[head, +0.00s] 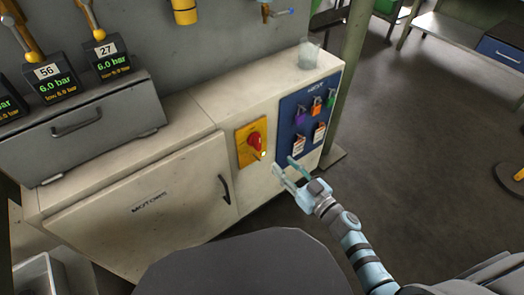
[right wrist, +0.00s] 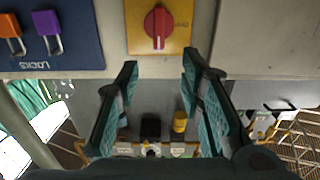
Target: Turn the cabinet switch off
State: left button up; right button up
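The cabinet switch is a red rotary knob (head: 255,141) on a yellow plate (head: 243,155), set in the front of a cream cabinet (head: 185,160). In the right wrist view the red knob (right wrist: 157,25) shows at top centre on its yellow plate (right wrist: 135,40), with its grip bar running up and down the picture. My right gripper (head: 283,164) is open and empty, in front of the cabinet, to the lower right of the knob. Its two spread fingers (right wrist: 159,68) point toward the plate, apart from the knob. My left gripper is not in view.
A blue lock board (head: 287,118) with coloured padlocks and tags is just right of the switch. A clear glass (head: 309,53) stands on the cabinet top. A black door handle (head: 225,189) sticks out left of the switch. Open floor (head: 425,130) lies to the right.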

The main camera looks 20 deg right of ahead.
jog(key=b, duration=0.1)
send_near(260, 141)
jog(key=w, duration=0.2)
jog(key=b+x, duration=0.1)
jog(key=x, duration=0.3)
jog(key=b+x, duration=0.1)
jog(key=x, duration=0.2)
jog(key=shift+a+b, duration=0.35)
jog(key=shift+w+a, duration=0.15)
jog(key=shift+w, duration=0.05)
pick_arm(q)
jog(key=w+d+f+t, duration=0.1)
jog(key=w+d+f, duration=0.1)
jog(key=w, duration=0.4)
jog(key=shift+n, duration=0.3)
pick_arm(e)
grip_shut()
